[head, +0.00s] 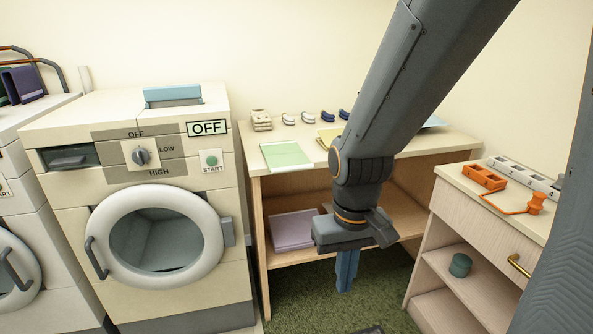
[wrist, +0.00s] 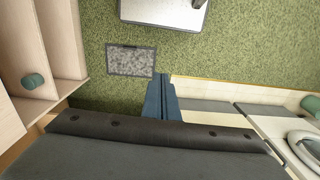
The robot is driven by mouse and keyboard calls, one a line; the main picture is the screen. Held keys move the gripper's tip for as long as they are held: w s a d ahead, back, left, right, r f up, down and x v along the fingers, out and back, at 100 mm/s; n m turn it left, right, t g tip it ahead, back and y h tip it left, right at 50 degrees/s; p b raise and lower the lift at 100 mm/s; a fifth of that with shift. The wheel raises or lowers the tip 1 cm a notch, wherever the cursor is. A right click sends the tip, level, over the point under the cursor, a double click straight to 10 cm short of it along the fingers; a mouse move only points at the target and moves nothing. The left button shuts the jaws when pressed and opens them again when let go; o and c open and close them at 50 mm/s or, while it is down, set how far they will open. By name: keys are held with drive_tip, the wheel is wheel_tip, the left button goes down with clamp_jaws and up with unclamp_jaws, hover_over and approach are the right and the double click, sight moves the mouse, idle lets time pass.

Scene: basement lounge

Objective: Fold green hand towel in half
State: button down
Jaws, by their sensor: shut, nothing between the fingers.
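A light green towel (head: 287,156) lies flat on the left front part of the wooden table (head: 460,140), close to the front edge, in the head view. It does not show in the wrist view. My gripper (head: 347,284) points down in front of the table, to the right of the towel and lower than the tabletop. Its blue fingers are together and hold nothing. They also show together in the wrist view (wrist: 161,82), over the green carpet.
A yellow cloth (head: 327,134) lies behind my arm, and several small blue and white items stand at the back. A purple cloth (head: 292,230) is on the shelf. A washer (head: 150,240) stands left, a drawer cabinet (head: 480,235) right.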

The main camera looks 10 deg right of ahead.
drive_tip(key=t+p, duration=0.7)
drive_tip(key=t, duration=1.2)
approach(293, 167)
wheel_tip(293, 167, down, 4)
drive_tip(key=w+b, duration=0.3)
drive_tip(key=w, duration=0.7)
drive_tip(key=shift+y, duration=0.3)
drive_tip(key=shift+r+p, duration=1.55)
drive_tip(key=shift+r, duration=1.6)
